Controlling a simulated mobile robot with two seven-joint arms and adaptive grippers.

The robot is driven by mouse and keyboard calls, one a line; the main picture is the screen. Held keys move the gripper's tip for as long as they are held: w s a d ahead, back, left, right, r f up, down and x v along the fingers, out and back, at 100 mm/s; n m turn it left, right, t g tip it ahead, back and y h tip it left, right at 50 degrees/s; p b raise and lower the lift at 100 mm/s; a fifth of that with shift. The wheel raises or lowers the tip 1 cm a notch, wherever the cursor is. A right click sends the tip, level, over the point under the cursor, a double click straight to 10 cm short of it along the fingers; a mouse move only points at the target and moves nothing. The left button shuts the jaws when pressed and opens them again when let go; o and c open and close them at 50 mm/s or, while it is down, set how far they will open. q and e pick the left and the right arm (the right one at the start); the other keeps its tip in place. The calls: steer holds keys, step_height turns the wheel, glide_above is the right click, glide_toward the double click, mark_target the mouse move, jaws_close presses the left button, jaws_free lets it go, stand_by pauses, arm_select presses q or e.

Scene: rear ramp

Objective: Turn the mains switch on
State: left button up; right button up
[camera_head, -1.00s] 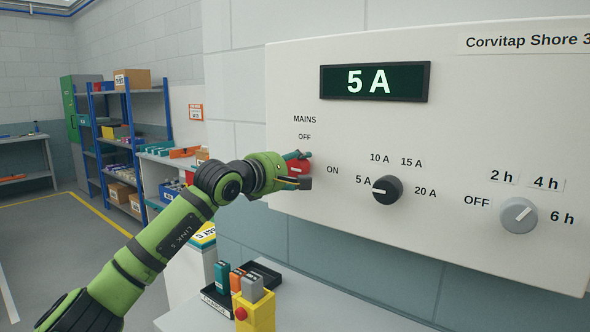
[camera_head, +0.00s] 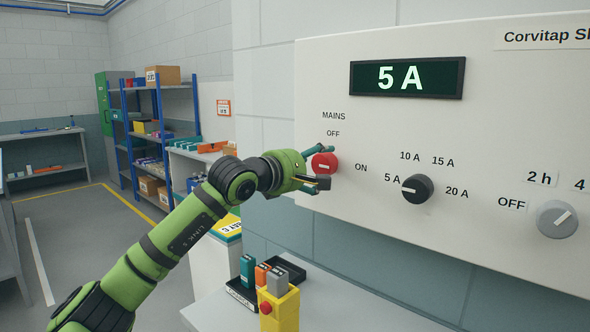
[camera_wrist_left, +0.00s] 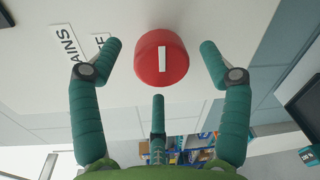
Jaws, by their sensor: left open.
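The mains switch is a round red knob (camera_head: 324,163) on the white panel, below the MAINS and OFF labels. Its white mark lies level, in line with the ON label to its right. It also shows in the left wrist view (camera_wrist_left: 161,60), with the mark upright there. My left gripper (camera_head: 319,168) is open in front of the knob. In the left wrist view its teal fingers (camera_wrist_left: 160,52) stand either side of the knob, with visible gaps and a third finger below. My right gripper is not in view.
The panel (camera_head: 470,220) also carries a lit display (camera_head: 407,78) reading 5 A, a black dial (camera_head: 416,189) at 5 A and a grey dial (camera_head: 557,219). Below, a bench holds a yellow box with a red button (camera_head: 279,308). Shelves (camera_head: 160,140) stand at the left.

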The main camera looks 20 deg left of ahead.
arm_select(q)
steer(key=v, duration=0.9)
